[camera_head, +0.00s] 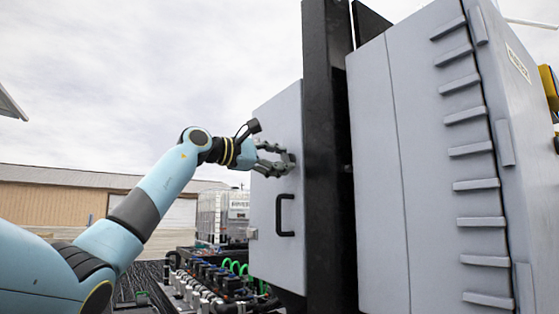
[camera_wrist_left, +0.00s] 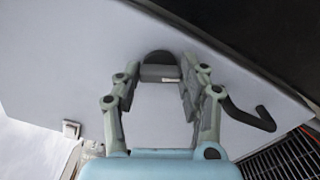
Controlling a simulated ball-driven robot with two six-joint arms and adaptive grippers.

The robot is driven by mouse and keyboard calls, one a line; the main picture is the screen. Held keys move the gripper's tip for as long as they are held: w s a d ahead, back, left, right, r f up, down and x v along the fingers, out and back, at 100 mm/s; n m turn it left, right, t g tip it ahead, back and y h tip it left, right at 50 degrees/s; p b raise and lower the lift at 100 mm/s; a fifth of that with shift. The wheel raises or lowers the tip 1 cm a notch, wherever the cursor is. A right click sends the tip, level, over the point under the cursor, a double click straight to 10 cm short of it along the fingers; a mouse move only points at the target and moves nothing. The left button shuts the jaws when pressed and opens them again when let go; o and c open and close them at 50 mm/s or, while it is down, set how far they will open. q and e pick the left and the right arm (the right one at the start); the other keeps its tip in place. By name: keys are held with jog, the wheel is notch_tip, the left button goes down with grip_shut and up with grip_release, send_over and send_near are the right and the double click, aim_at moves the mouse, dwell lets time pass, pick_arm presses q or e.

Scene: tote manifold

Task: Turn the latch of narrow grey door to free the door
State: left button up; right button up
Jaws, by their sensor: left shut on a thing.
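The narrow grey door (camera_head: 266,195) is a flat panel left of a black post and looks closed. It fills much of the left wrist view (camera_wrist_left: 60,80). Its black bar handle (camera_head: 285,215) sits below my left gripper and shows at the right in the left wrist view (camera_wrist_left: 250,116). My left gripper (camera_head: 283,163) is at the upper part of the door. In the left wrist view its fingers (camera_wrist_left: 160,74) are on both sides of the small dark latch (camera_wrist_left: 157,60), shut on it. In the head view the fingers mostly hide the latch. My right gripper is not in view.
A black post (camera_head: 326,150) stands just right of the door. A large grey cabinet (camera_head: 375,170) with ribs is beyond it. A caged white tote (camera_head: 222,217) stands behind. Open air lies left of the door.

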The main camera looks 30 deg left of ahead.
pick_arm(q)
jog(key=m, duration=0.3)
jog(key=shift+f+m, duration=0.1)
jog(key=shift+m, duration=0.8)
jog(key=o, duration=1.2)
jog(key=shift+c, duration=0.2)
jog(key=shift+s, duration=0.15)
jog(key=v, duration=1.1)
jog(key=shift+s, duration=0.35)
jog(key=shift+a, duration=0.15)
